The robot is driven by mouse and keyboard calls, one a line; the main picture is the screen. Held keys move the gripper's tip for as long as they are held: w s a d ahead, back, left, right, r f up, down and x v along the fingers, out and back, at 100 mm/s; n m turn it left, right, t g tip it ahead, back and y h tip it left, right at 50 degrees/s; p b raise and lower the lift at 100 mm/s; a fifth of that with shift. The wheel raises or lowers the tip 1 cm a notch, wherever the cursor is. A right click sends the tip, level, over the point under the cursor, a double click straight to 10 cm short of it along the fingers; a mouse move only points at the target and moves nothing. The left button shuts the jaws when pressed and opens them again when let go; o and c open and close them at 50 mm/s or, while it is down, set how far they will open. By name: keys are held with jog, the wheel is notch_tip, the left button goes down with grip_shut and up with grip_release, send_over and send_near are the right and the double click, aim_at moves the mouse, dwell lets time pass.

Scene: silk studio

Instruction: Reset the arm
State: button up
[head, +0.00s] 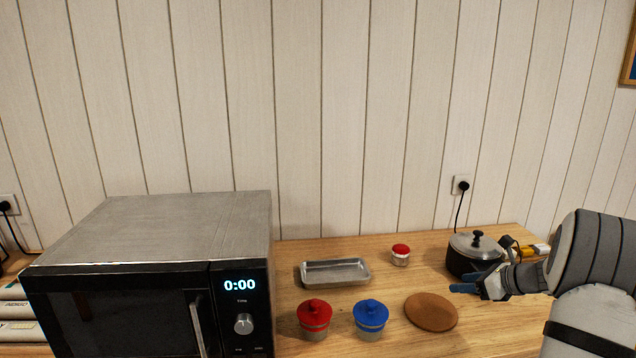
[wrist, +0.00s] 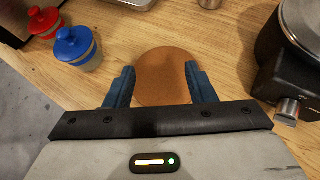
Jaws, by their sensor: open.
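My gripper (head: 470,287) is at the right of the head view, in front of the dark pot (head: 470,262) with its grey lid. In the wrist view my gripper (wrist: 157,84) is open, with its two blue fingers apart and nothing between them but the view of the round brown board (wrist: 163,72) on the counter beyond. The board also shows in the head view (head: 431,312), to the left of and below my gripper. My arm reaches in from the right edge of the head view.
A black microwave (head: 150,235) reading 0:00 stands at left. Sockets are on the wall.

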jog(key=s+a+r+n+g+h, duration=0.1)
jog(key=s+a+r+n+g, duration=0.2)
jog(key=s+a+n, duration=0.55)
jog(key=s+a+r+n+g+h, duration=0.1)
jog(key=s+a+r+n+g, duration=0.3)
jog(key=a, duration=0.7)
jog(key=s+a+n+h, duration=0.2)
jog(key=s+n, duration=0.6)
jog(key=s, duration=0.1)
jog(key=s+a+f+n+t+h, duration=0.1)
jog(key=s+a+n+h, duration=0.2)
jog(key=s+n, duration=0.5)
jog(key=shift+s+f, duration=0.25)
jog(key=shift+s, duration=0.55)
jog(key=shift+c, duration=0.3)
